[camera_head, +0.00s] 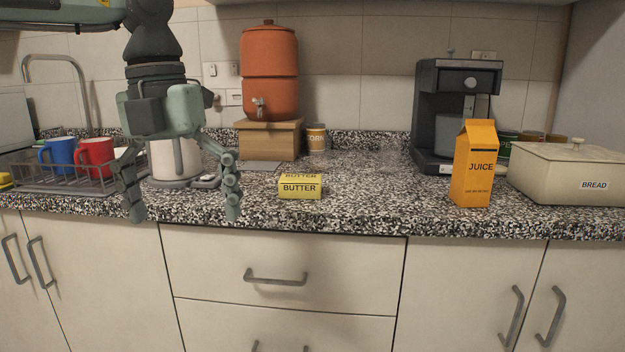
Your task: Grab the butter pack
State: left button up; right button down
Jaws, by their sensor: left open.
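The butter pack (300,187) is a small yellow box with "BUTTER" printed on its front and top. It lies on the speckled countertop (360,205) near the middle of the head view. My left gripper (185,212) hangs to the left of the pack with its fingers pointing down and spread wide apart. It is open and empty, and it is apart from the pack. Nothing hides the pack. My right gripper is not in view.
An orange juice carton (475,165) and a cream bread box (570,172) stand to the right, with a coffee maker (432,110) behind. A clay dispenser (270,75) sits on a wooden block (268,140). A dish rack with mugs (95,155) is left. The counter right of the butter is clear.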

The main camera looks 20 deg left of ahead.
aim_at(291, 186)
jog(key=i, duration=1.2)
